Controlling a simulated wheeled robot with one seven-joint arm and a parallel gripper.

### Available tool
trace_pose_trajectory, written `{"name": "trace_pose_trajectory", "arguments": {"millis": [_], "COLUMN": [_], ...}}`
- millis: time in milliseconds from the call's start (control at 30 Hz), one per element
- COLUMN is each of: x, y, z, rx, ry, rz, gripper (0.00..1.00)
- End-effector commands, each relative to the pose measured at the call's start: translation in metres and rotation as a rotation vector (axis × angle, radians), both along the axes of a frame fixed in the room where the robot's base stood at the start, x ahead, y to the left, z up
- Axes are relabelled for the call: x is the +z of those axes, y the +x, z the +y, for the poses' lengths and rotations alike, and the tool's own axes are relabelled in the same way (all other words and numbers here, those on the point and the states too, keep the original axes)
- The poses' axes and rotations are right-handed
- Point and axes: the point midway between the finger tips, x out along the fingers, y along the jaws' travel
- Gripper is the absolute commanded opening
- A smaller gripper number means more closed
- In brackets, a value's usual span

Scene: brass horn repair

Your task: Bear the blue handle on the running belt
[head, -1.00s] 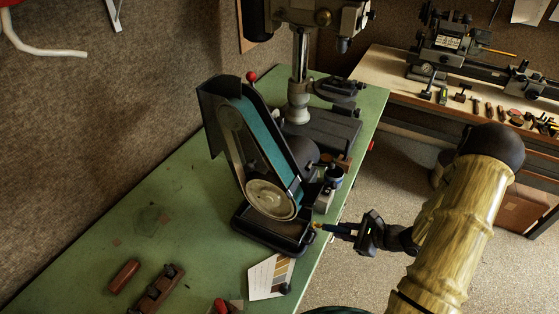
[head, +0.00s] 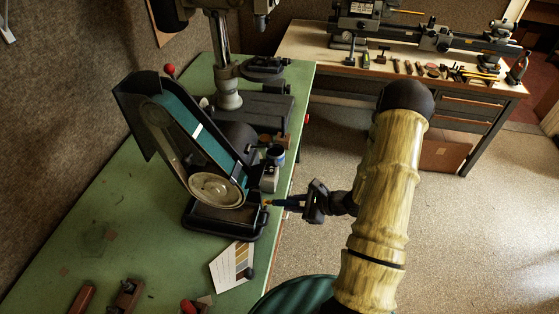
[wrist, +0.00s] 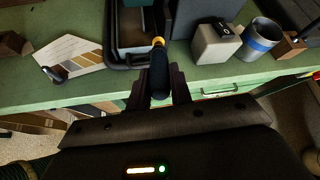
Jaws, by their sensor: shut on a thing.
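The blue handle (head: 287,203), dark with a brass-coloured tip, is in my gripper (head: 309,204). It points left, its tip at the right edge of the belt grinder's base tray. In the wrist view the handle (wrist: 158,75) stands between the two fingers (wrist: 158,88), its tip pointing away from me towards the grinder base. My gripper is shut on it. The belt grinder stands on the green bench with its teal belt (head: 180,115) slanting down to a pale wheel (head: 216,190). The handle is apart from the belt. A pale mark shows on the belt.
A grey block (wrist: 216,45) and a blue-banded cup (wrist: 261,38) stand right of the grinder base. A colour-striped card (head: 231,266) lies in front of it. A drill press column (head: 222,60) rises behind. The floor right of the green bench (head: 110,235) is clear.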

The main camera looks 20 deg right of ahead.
Motion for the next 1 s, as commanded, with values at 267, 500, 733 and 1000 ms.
{"name": "trace_pose_trajectory", "arguments": {"millis": [267,500,733,1000], "x": [-0.022,-0.031,-0.030,-0.030], "y": [0.016,0.019,0.020,0.019], "z": [-0.010,-0.020,-0.020,-0.020], "rx": [-0.264,-0.370,-0.370,-0.369], "ry": [0.007,-0.016,-0.016,-0.016], "rz": [0.005,0.008,0.007,0.007], "gripper": [0.00,0.00,0.00,0.00]}}
